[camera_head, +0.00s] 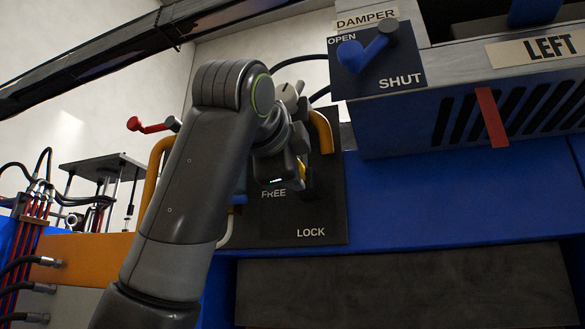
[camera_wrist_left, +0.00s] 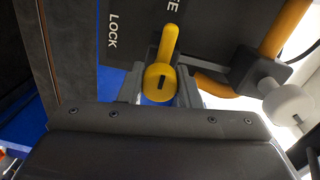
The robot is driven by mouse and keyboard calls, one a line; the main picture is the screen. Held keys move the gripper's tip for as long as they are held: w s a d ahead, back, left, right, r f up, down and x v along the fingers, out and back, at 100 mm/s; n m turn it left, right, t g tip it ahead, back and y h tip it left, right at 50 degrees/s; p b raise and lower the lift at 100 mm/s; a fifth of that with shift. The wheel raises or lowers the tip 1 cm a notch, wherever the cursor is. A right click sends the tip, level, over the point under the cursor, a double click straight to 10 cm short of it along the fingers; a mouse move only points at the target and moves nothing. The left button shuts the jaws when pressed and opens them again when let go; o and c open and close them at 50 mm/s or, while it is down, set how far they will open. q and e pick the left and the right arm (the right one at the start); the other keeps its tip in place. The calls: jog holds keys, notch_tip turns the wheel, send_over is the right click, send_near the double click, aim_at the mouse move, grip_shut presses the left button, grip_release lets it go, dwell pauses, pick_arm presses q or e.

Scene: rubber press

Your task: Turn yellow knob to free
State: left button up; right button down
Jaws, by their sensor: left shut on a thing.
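The yellow knob (camera_wrist_left: 159,82) shows in the left wrist view, its lever pointing up and slightly right in that picture. My left gripper (camera_wrist_left: 160,92) has a finger on each side of the knob and is shut on it. In the head view my left gripper (camera_head: 297,188) is in front of the dark panel (camera_head: 276,228) marked FREE and LOCK, just above the word FREE. There my arm hides most of the knob, so I cannot tell its exact setting. My right gripper is in neither view.
Orange curved bars (camera_head: 322,132) flank the panel, close to my arm. A white round knob (camera_wrist_left: 288,103) is on the right in the wrist view. A damper plate (camera_head: 378,68) with a blue lever is at the upper right. A red-tipped lever (camera_head: 146,126) is at left.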

pick_arm(q)
jog(key=o, duration=1)
jog(key=shift+c, duration=0.2)
jog(key=shift+s, duration=0.1)
jog(key=shift+s+a+b, duration=0.1)
jog(key=shift+s+b, duration=0.15)
jog(key=shift+b, duration=0.05)
jog(key=b+v, duration=0.6)
jog(key=v, duration=1)
jog(key=shift+s, duration=0.4)
